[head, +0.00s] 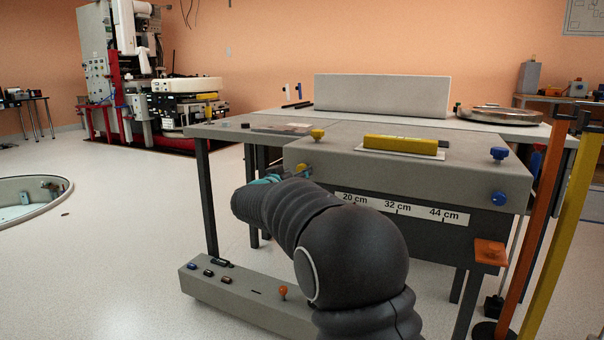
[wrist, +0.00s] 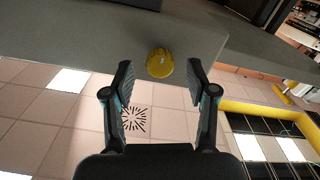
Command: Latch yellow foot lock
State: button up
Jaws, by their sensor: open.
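A yellow knob (head: 300,168) sits at the left end of the grey box's front face (head: 430,180) in the head view, partly hidden by my gripper. A second yellow knob (head: 318,134) stands on the top of that box. In the wrist view, a round yellow knob (wrist: 160,63) on the grey surface lies between and just beyond my open fingertips (wrist: 160,78), with nothing held. It looks like the front knob. No clear contact shows. I cannot tell for sure which knob is the foot lock.
Blue knobs (head: 498,153) are at the box's right end. A yellow bar (head: 400,145) lies on top. A low grey console (head: 240,290) with an orange knob (head: 283,292) stands on the floor below. Orange and yellow posts (head: 540,220) rise at the right. The left floor is mostly clear.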

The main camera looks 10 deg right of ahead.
jog(key=shift+x, duration=1.55)
grip_shut()
